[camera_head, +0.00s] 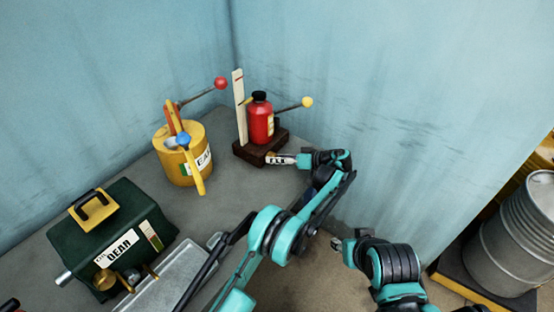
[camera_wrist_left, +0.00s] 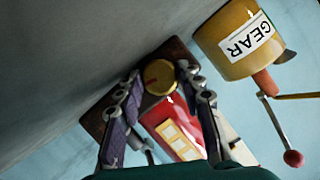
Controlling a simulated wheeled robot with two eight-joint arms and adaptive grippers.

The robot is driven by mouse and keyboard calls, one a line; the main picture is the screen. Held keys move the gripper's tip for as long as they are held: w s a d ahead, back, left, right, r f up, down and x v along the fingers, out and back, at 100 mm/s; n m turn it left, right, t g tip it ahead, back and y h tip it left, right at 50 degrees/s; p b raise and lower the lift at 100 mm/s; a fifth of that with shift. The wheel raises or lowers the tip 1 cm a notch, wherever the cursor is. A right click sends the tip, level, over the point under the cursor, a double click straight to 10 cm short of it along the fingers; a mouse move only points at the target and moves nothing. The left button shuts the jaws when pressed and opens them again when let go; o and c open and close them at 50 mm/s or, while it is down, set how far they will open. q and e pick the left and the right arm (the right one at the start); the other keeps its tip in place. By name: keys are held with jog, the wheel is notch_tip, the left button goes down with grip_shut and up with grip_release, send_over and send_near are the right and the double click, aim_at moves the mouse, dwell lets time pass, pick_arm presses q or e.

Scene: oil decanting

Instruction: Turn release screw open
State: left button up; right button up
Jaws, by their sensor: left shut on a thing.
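The red jack-like bottle (camera_head: 260,123) with a black cap stands upright on a dark wooden base (camera_head: 246,152). In the left wrist view its red body (camera_wrist_left: 172,128) with a yellow label lies between my fingers. A round brass knob (camera_wrist_left: 160,77), which looks like the release screw, sits at the base. My left gripper (camera_wrist_left: 160,73) has one fingertip on each side of this knob and is shut on it. In the head view the left gripper (camera_head: 290,159) reaches the base's right side, and the knob is hidden. My right gripper (camera_head: 338,244) is low and apart; its jaw opening is unclear.
A yellow GEAR can (camera_head: 172,160) with a red-ball lever stands left of the bottle. A rod with a yellow ball (camera_head: 307,102) sticks out right. A green box (camera_head: 112,235) is front left; a steel drum (camera_head: 520,235) is far right.

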pick_arm(q)
jog(key=o, duration=1.2)
jog(key=shift+c, duration=0.2)
